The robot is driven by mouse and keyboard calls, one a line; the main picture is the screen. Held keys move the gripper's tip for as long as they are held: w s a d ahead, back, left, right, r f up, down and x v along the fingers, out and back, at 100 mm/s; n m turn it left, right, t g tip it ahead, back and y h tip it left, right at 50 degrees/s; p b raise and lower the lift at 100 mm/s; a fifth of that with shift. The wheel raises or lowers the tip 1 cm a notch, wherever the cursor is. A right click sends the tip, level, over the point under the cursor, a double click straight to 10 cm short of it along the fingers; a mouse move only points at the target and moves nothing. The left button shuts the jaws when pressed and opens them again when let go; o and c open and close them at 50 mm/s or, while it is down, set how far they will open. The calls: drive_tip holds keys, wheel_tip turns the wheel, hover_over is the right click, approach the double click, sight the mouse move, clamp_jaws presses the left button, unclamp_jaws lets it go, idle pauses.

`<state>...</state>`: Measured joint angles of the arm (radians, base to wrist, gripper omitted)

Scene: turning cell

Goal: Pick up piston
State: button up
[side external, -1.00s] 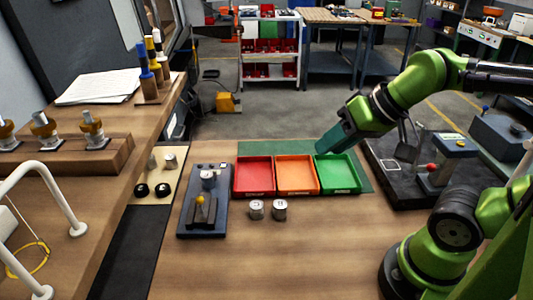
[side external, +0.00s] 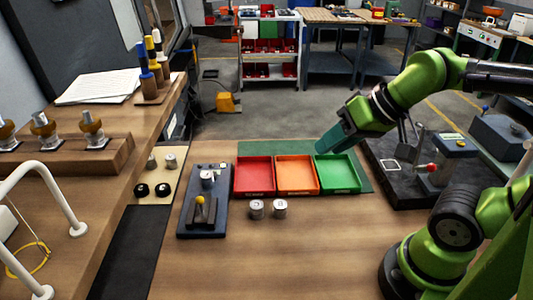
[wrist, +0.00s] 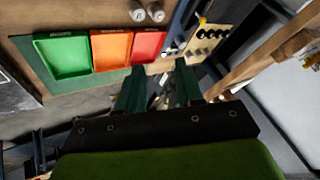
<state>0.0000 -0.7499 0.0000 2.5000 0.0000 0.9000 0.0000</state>
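Two silver piston-like cylinders stand side by side on the wooden table, a left one (side external: 256,208) and a right one (side external: 279,208). Both also show at the top edge of the wrist view, one at left (wrist: 137,12) and one at right (wrist: 156,13). A similar silver part (side external: 207,178) sits on a blue fixture (side external: 217,222) with a yellow knob. My gripper (side external: 332,143) hangs above the green tray's back edge, away from the cylinders. In the wrist view its two teal fingers (wrist: 160,67) are apart with nothing between them.
Red (side external: 254,191), orange (side external: 297,193) and green (side external: 340,189) trays stand empty in a row behind the cylinders. A dark station with a red knob (side external: 432,167) is at right. A beige board (side external: 154,174) with small parts is at left. The table front is clear.

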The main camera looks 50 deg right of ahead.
drive_tip(key=o, duration=0.6)
drive_tip(key=shift+f, duration=0.1)
